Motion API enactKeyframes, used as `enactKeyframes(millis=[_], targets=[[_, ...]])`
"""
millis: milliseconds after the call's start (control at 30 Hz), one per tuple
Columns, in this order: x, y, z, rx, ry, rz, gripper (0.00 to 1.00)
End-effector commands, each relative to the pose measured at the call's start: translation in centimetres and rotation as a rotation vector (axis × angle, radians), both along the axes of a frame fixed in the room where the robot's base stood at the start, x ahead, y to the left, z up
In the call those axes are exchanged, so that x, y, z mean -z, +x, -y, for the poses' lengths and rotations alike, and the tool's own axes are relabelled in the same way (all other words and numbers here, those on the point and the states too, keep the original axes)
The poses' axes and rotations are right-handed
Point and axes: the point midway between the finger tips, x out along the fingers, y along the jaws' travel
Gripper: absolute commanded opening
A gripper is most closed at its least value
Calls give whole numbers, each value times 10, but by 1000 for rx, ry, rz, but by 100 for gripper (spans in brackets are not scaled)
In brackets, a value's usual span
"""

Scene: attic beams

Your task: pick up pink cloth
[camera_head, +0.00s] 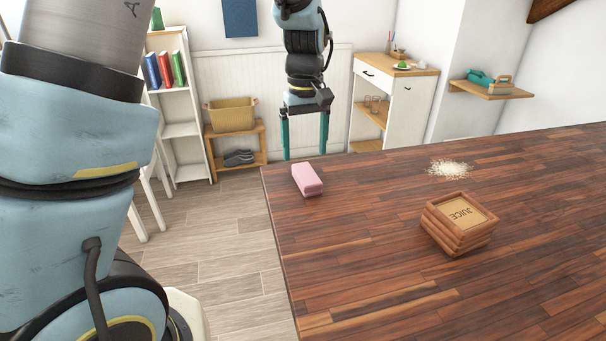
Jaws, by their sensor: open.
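The pink cloth (307,180) is a small folded block lying on the wooden table (360,255), close to its far left corner. My gripper (304,150) hangs pointing down above and beyond the cloth in the picture, with its two teal fingers spread apart and nothing between them. The fingertips appear above the cloth and are not touching it. How far the gripper is from the cloth in depth is hard to tell from this one view.
A wooden juice crate (459,228) stands right of the cloth, and a pile of pale grains (451,169) lies behind it. The tabletop between cloth and crate is clear. Behind are a bookshelf (181,130), a low bench (238,145) and a white cabinet (396,105).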

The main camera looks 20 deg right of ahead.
Motion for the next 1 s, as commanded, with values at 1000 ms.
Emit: enactKeyframes(millis=[1000], targets=[[61,2,3,0,-1,1,71]])
